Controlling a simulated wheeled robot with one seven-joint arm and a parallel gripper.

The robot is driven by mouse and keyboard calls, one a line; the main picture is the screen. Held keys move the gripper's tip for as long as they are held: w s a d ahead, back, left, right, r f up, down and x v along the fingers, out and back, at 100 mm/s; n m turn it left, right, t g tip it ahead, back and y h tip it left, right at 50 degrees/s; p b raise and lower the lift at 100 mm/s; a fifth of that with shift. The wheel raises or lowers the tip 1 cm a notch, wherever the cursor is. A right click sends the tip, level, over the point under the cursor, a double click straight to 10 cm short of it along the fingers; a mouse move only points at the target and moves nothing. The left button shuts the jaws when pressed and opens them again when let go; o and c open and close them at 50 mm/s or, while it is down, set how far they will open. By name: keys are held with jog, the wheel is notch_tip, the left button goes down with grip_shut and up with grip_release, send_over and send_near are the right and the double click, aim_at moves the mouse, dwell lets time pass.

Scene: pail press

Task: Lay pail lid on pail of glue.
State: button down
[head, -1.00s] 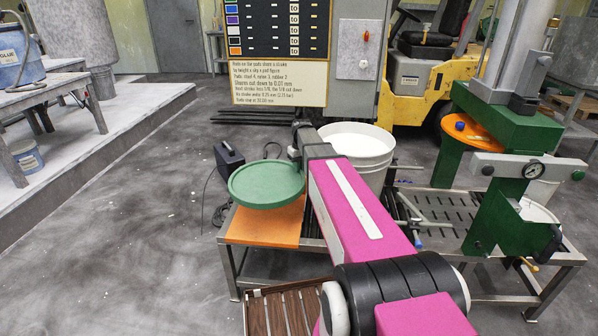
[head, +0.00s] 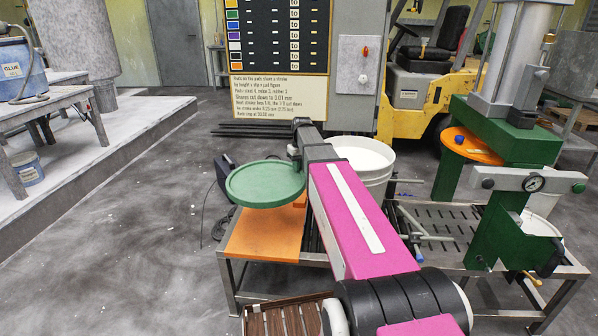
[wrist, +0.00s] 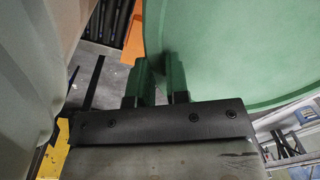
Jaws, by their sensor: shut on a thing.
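The pail lid (head: 266,183) is a round green disc with a raised rim, level above the bench's left end. My gripper (head: 295,153) is shut on the lid's edge. In the wrist view, its two fingers (wrist: 155,82) are close together at the edge of the lid (wrist: 240,45). An open white pail (head: 372,158) with white contents stands just right of the gripper, partly hidden behind my arm. A pale curved wall at the left of the wrist view is probably its side (wrist: 30,70).
An orange board (head: 262,238) lies on the bench beneath the lid. A green press (head: 495,230) with a gauge stands on the bench's right. A slatted wooden tray (head: 285,318) is in front. A yellow forklift (head: 415,90) is behind; the left floor is open.

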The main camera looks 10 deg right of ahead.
notch_tip(320, 180, up, 17)
dwell(1.9)
